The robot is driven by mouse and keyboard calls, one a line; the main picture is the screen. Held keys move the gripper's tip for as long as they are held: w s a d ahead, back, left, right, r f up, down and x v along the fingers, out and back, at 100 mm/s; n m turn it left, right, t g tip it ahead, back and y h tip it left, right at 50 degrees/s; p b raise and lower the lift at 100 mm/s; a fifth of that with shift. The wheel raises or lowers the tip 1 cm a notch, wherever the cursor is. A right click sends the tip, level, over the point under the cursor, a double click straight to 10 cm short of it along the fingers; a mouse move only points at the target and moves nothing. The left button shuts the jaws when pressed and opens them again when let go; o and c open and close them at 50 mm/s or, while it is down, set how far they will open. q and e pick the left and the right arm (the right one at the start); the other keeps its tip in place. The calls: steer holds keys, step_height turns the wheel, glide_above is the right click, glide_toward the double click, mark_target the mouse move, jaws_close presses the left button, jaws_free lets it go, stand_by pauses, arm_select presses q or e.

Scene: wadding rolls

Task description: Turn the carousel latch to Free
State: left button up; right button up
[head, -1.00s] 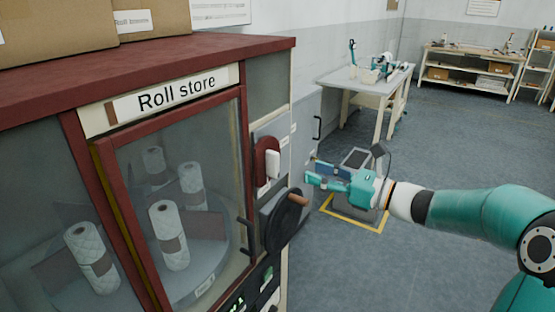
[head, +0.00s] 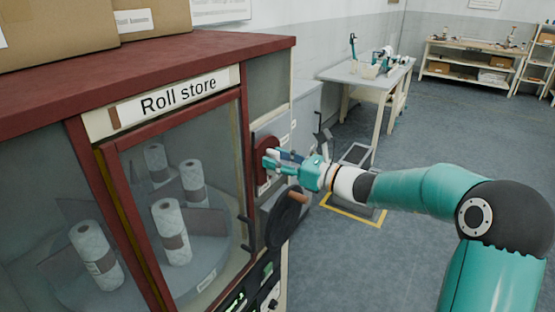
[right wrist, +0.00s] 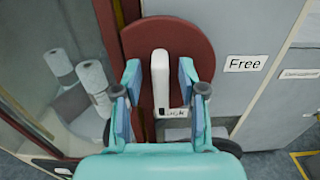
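The carousel latch is a dark red disc (head: 261,146) with a white handle on the side panel of the roll store. In the right wrist view the disc (right wrist: 198,45) is large and the white handle (right wrist: 160,66) stands upright. My right gripper (head: 273,161) is at the latch. Its two fingers (right wrist: 160,88) are open, one on each side of the handle, with a visible gap on both sides. A "Free" label (right wrist: 246,63) is right of the disc. A second label (right wrist: 176,112) below the handle is partly hidden. My left gripper is not in view.
Below the latch is a black handwheel (head: 284,222) with a wooden knob, close under my right gripper. The glass door (head: 215,130) of the store is left of the latch, with paper-like rolls behind it. Open floor (head: 410,240) lies to the right.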

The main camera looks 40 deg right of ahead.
jaws_close()
steer(key=shift+a, duration=0.1)
steer(key=shift+f+n+b, duration=0.1)
steer(key=shift+n+b, duration=0.2)
steer(key=shift+b, duration=0.25)
steer(key=shift+s+a+f+n+b, duration=0.1)
steer(key=shift+a+f+n+b, duration=0.2)
steer(key=shift+n+b, duration=3.2)
steer(key=shift+s+a+f+n+b, duration=0.1)
steer(key=shift+a+f+n+b, duration=0.25)
steer(key=shift+n+b, duration=3.15)
steer(key=shift+s+a+f+n+b, duration=0.15)
steer(key=shift+f+n+b, duration=0.3)
steer(key=shift+n+b, duration=3.05)
steer(key=m+b, duration=0.3)
